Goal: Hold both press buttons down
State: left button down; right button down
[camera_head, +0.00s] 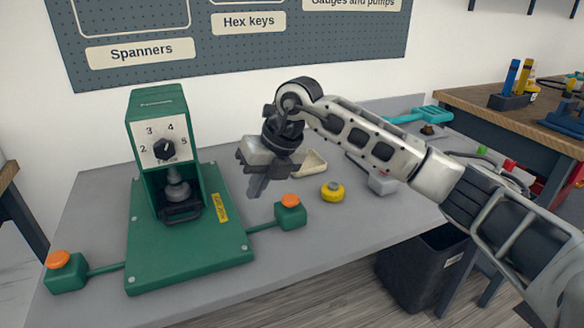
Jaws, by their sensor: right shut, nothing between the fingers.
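A green press (158,125) with a numbered dial stands on the grey bench. Two green button boxes are joined to its base by arms. The left press button (58,259) is an orange cap on the box at the bench's front left. The right press button (290,200) is an orange cap on the box right of the press. My right gripper (257,190) is shut and empty. It hangs in the air, in the picture a little left of and above the right button, apart from it. Nothing touches either button. My left gripper is not in view.
A yellow round object (332,191) lies right of the right button. A cream tray (311,164) is partly hidden behind my right gripper. A teal tool (421,115) lies at the back right. A dark bin (415,272) stands below the bench's right edge.

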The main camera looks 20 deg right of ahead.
jog(key=w+d+r+m+t+h, duration=0.15)
jog(key=d+r+h, duration=0.25)
jog(key=d, duration=0.4)
jog(key=b, duration=0.5)
send_over(292, 200)
notch_tip(292, 200, down, 5)
jog(key=shift+f, duration=0.45)
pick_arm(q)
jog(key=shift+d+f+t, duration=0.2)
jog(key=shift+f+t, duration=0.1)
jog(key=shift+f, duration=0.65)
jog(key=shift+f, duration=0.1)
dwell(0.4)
